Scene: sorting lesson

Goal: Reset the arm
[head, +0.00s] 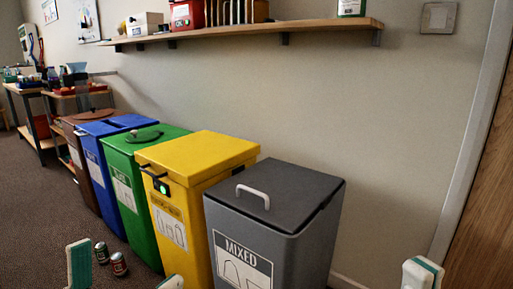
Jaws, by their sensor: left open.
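My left gripper (125,270) is at the bottom left of the head view. Its two white-and-green fingers stand wide apart with nothing held between them. Two small cans (119,264) show in the gap, apparently on the carpet beyond the fingers. My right gripper (422,274) shows only as one white-and-green fingertip at the bottom right edge; the rest is out of frame, so its opening cannot be seen.
A row of lidded bins runs along the wall: grey MIXED (290,186), yellow (205,152), green (140,150), blue (100,128) and brown (75,125). A wooden shelf (240,34) hangs above. A cluttered workbench (30,95) stands far left. Carpet at left is open.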

